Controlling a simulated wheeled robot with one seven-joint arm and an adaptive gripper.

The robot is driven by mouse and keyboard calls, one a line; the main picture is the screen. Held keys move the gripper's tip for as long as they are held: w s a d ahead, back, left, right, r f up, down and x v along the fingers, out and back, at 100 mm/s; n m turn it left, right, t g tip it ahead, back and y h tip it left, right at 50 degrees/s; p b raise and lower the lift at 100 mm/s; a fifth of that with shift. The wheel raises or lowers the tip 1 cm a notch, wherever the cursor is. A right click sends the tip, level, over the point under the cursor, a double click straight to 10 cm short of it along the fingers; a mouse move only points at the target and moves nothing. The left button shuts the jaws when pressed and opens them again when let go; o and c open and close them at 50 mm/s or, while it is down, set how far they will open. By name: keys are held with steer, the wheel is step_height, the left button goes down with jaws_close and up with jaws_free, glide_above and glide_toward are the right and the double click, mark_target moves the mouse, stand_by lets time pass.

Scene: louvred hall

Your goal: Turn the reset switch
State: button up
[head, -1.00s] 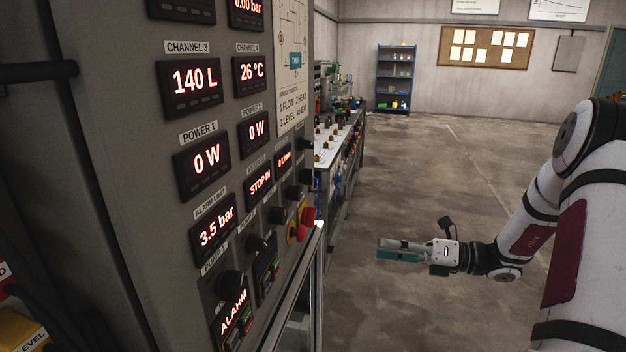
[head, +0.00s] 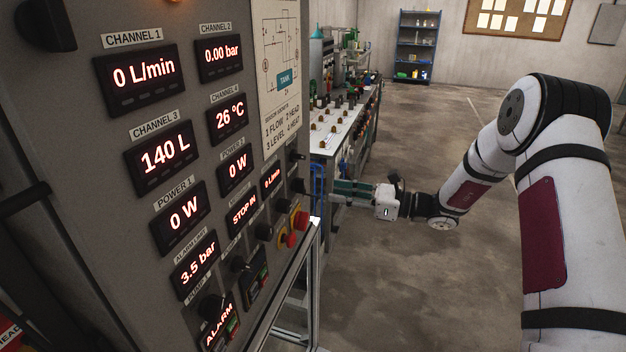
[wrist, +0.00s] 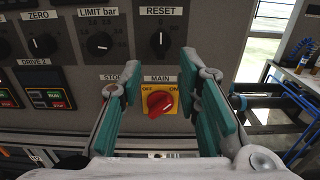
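The reset switch (wrist: 160,42) is a black rotary knob under a RESET label on the grey panel, in the upper middle of the wrist view. My gripper (wrist: 161,86) is open and empty, its teal-padded fingers spread below the knob in the picture. Between the fingers shows the red MAIN switch (wrist: 160,103) on a yellow plate. In the head view my gripper (head: 345,193) points left toward the panel's right edge, apart from it as far as I can tell. I cannot pick out the reset knob surely in the head view.
The LIMIT bar knob (wrist: 100,43) and ZERO knob (wrist: 43,44) sit left of the reset switch. A workbench (head: 342,130) with fittings stands beyond the panel (head: 75,110). A blue shelf (head: 416,50) is at the far wall. The floor right of the panel is open.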

mark_target(304, 187)
steer(key=shift+b+x, duration=0.6)
steer(key=shift+x, duration=4.2)
steer(key=shift+w, duration=0.1)
jaws_close()
